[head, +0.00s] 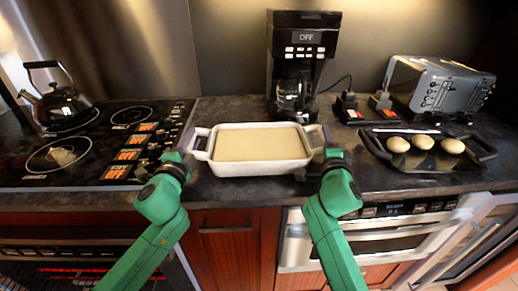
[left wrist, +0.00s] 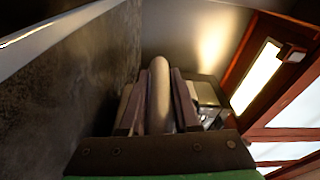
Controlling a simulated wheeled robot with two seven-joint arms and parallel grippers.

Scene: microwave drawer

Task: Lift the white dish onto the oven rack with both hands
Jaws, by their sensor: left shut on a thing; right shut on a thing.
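The white dish (head: 262,168), rectangular and filled with something pale yellow, is at the middle of the dark counter, near its front edge. It looks level; I cannot tell whether it touches the counter. My left gripper (head: 187,146) is shut on the dish's left handle. In the left wrist view its two fingers (left wrist: 158,110) close around a rounded pale bar, the handle. My right gripper (head: 324,146) is shut on the right handle, its fingertips partly hidden. An oven (head: 75,272) with a red glow is at the lower left; I cannot make out its rack clearly.
A cooktop (head: 95,140) with a kettle (head: 60,105) is on the left. A coffee maker (head: 300,60) stands behind the dish. A toaster (head: 440,85) and a black tray (head: 420,162) with buns are on the right. A steel-fronted appliance (head: 375,243) is below the counter.

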